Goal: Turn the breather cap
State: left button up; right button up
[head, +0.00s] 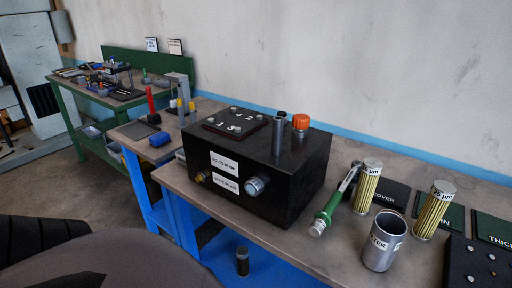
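A black box-shaped tank (290,185) stands on the bench (345,160) in the middle of the head view. An orange round cap (300,122) sits on a short grey neck at the tank's top right; it looks like the breather cap. A dark upright cylinder (279,136) stands just left of it on the tank top. A square plate (236,121) with numbered bolts lies on the top left. The front carries white labels, a silver round fitting (254,187) and a small brass fitting (201,177). Neither gripper is in view.
Right of the tank are a green-handled wrench (332,204), two yellow pleated filters (367,187) (433,210), a metal cup (382,242) and dark mats (390,195). A green workbench (103,112) stands back left. The air above the tank is clear.

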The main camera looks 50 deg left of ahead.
aim_at(301, 122)
jog(key=u, duration=1.55)
jog(key=i+j+z, duration=0.15)
jog(key=j, duration=0.45)
jog(key=j+z, duration=0.1)
jog(key=j, duration=0.5)
jog(key=i, duration=0.05)
